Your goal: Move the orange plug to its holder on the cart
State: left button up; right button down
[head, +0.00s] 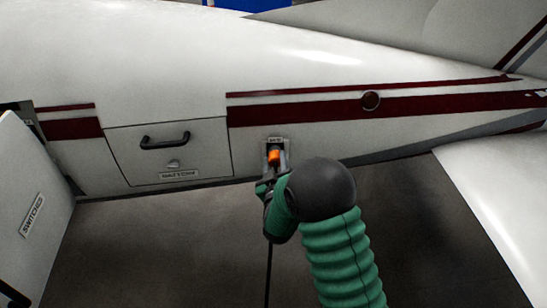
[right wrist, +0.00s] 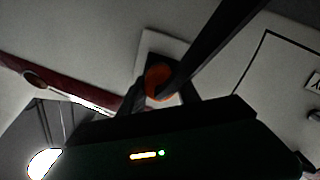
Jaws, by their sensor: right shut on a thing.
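The orange plug (head: 274,156) sits at a small labelled socket plate (head: 283,143) on the side of the white aircraft body. My right gripper (head: 272,174) is at the plate, shut on the plug. In the right wrist view the plug (right wrist: 158,80) shows between the fingers in front of the pale plate, with a dark cable crossing in front of it. I cannot tell how deep the plug sits in the socket. The cable (head: 268,272) hangs below the gripper in the head view. My left gripper is out of view. I see no cart or holder.
A hatch with a black handle (head: 166,140) is left of the socket. A white panel marked "SWITCHES" (head: 36,205) stands at the left edge. A white wing-like surface (head: 505,200) is at the right. Dark floor (head: 170,245) lies open below.

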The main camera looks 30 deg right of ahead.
aim_at(277, 163)
jog(key=shift+s+d, duration=0.1)
jog(key=shift+s+r, duration=0.15)
jog(key=shift+s, duration=0.45)
jog(key=shift+a, duration=0.2)
jog(key=shift+s+a, duration=0.15)
jog(key=shift+a, duration=0.05)
jog(key=shift+v, duration=1.1)
